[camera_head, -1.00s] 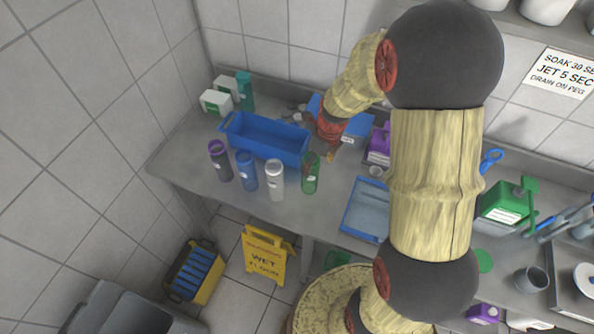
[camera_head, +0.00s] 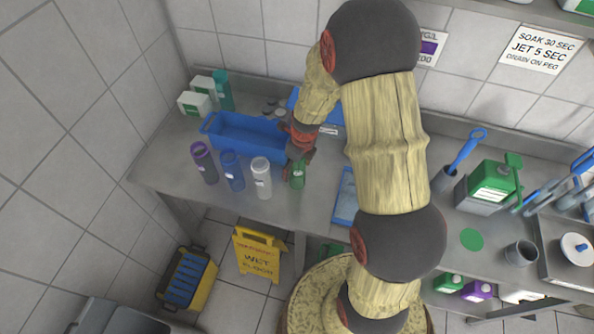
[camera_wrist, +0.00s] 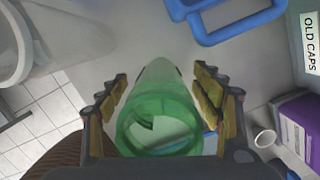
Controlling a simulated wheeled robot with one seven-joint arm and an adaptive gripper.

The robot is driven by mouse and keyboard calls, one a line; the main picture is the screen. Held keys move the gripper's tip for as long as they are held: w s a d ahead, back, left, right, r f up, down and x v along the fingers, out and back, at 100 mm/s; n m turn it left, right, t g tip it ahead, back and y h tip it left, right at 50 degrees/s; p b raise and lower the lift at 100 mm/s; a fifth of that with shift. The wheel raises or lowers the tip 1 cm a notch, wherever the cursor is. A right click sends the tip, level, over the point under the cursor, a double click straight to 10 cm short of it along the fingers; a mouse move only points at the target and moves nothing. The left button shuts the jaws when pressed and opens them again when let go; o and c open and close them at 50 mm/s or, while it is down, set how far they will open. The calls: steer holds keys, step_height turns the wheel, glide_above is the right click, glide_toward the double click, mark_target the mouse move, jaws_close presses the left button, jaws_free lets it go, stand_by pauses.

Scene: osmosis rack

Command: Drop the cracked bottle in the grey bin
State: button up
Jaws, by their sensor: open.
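A row of bottles stands on the steel bench: purple (camera_head: 204,163), blue (camera_head: 232,172), white (camera_head: 261,178) and green (camera_head: 298,178). My gripper (camera_head: 299,157) is at the green bottle, hiding its upper part. Gaps show beside the fingers, so nothing is gripped. A grey bin (camera_head: 118,320) stands on the floor at bottom left, partly cut off.
A blue crate (camera_head: 250,136) sits behind the bottles. A blue tray (camera_head: 345,198) lies to the right. A yellow wet-floor sign (camera_head: 257,254) and a yellow-and-black container (camera_head: 187,279) stand on the floor between bench and bin.

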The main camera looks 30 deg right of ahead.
steer(key=c, duration=0.4)
steer(key=shift+r, duration=0.1)
steer(key=c, duration=0.7)
steer(key=shift+c, duration=1.2)
